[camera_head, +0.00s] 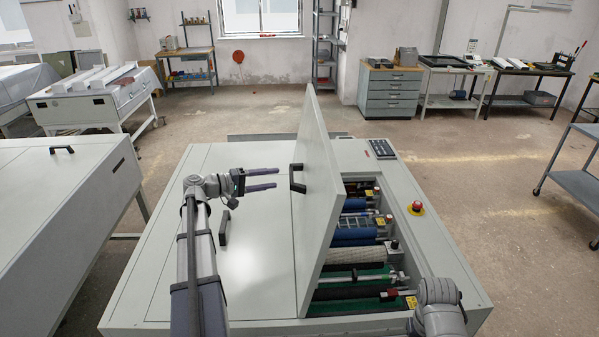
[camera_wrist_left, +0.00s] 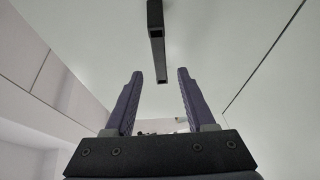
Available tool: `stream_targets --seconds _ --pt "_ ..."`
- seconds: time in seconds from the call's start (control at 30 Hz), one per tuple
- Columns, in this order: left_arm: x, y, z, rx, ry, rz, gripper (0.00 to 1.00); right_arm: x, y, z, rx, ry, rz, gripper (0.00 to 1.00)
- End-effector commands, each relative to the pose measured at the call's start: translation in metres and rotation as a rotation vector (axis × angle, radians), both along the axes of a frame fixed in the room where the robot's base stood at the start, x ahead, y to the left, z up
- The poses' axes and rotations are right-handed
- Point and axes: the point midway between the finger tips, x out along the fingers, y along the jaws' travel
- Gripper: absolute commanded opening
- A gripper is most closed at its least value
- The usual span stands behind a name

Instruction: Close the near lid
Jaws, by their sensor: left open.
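The raised lid (camera_head: 325,215) is a light grey panel standing steeply tilted over the machine, with its rollers exposed on the right. Its black bar handle (camera_head: 297,178) is on the left face. My left gripper (camera_head: 277,178) is open and empty, its fingers pointing right at the handle with a small gap. In the left wrist view, the handle (camera_wrist_left: 156,40) lies ahead and appears between the two fingertips (camera_wrist_left: 160,72). Part of my right arm shows at the lower right, but its gripper is out of view.
A flat panel (camera_head: 240,270) with another black handle (camera_head: 224,230) lies left of the raised lid. A red emergency button (camera_head: 417,207) and a keypad (camera_head: 382,149) are on the machine's right side. Another grey machine (camera_head: 50,210) stands at the left.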

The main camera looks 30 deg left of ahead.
Motion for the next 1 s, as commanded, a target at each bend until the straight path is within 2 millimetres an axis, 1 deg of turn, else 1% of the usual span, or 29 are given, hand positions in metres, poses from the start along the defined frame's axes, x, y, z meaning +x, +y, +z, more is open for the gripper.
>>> stream_targets --seconds 0.07,0.3,0.5,0.7,0.97,1.0 --pt "0.005 -0.004 -0.002 0.000 0.001 -0.002 0.55 0.000 0.000 -0.002 0.000 0.000 0.000 0.55" --pt "0.034 -0.025 -0.009 0.001 0.001 -0.004 0.55 0.000 0.000 -0.008 0.000 0.000 -0.001 0.55" --pt "0.054 -0.039 -0.012 0.001 0.002 -0.004 0.55 0.000 0.000 -0.012 0.000 -0.001 -0.001 0.55" --pt "0.062 -0.045 -0.013 0.001 0.002 -0.002 0.55 0.000 0.000 -0.013 0.000 -0.001 -0.001 0.55" --pt "0.062 -0.046 -0.013 0.001 0.002 -0.002 0.55 0.000 0.000 -0.012 0.000 -0.001 -0.001 0.55" --pt "0.062 -0.046 -0.013 0.001 0.002 -0.002 0.51 0.000 0.000 -0.012 0.000 -0.001 -0.001 0.55"
